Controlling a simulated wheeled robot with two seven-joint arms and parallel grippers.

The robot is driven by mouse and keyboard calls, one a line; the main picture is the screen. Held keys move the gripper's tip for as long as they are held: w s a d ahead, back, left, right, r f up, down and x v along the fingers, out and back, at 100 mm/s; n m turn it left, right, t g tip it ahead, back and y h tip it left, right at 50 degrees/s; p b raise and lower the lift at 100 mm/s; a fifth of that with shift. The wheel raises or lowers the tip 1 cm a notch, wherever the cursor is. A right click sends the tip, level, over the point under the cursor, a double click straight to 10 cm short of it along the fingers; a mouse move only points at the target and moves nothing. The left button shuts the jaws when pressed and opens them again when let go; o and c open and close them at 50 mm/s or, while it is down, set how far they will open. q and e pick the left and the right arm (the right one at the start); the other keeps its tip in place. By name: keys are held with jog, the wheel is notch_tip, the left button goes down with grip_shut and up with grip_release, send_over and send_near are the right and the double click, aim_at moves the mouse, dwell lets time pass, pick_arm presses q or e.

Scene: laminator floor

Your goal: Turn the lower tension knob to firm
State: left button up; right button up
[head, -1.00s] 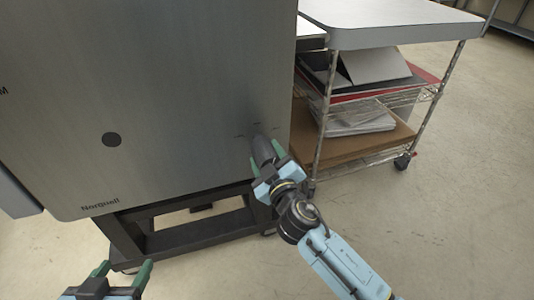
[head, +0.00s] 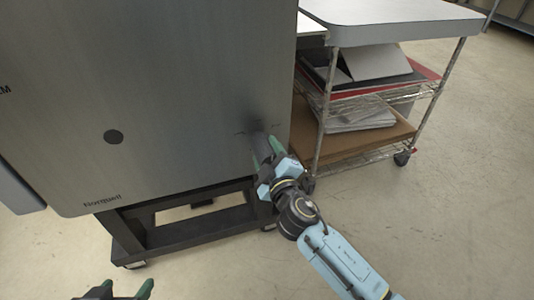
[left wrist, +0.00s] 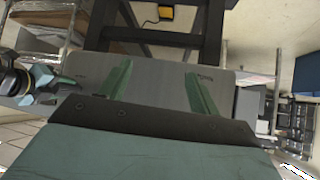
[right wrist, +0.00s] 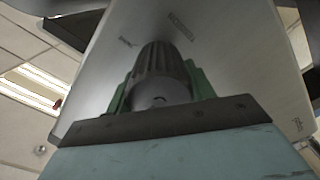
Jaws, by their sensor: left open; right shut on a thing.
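The lower tension knob (right wrist: 160,72) is a dark grey ribbed cylinder on the brushed-metal machine panel (head: 180,90). In the right wrist view it sits between the green fingers of my right gripper (right wrist: 160,88), which is shut on it. In the head view my right gripper (head: 268,150) is at the panel's lower right and mostly hides the knob. Small markings show on the panel around the knob, too small to read in the head view. My left gripper (head: 122,290) is open and empty at the bottom left; its spread fingers also show in the left wrist view (left wrist: 160,88).
A wire cart (head: 318,150) with a grey top, papers and cardboard stands just right of the machine. A dark stand (head: 190,232) carries the machine. The floor in front is clear.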

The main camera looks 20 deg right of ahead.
jog(key=o, duration=1)
jog(key=shift+c, duration=0.2)
jog(key=shift+s, duration=0.55)
pick_arm(q)
jog(key=shift+s+a+f+g, duration=0.15)
jog(key=shift+s+f+g, duration=0.1)
jog(key=shift+s+g, duration=0.05)
pick_arm(e)
jog(key=s, duration=1.2)
jog(key=shift+s+d, duration=0.15)
jog(key=shift+d, duration=0.1)
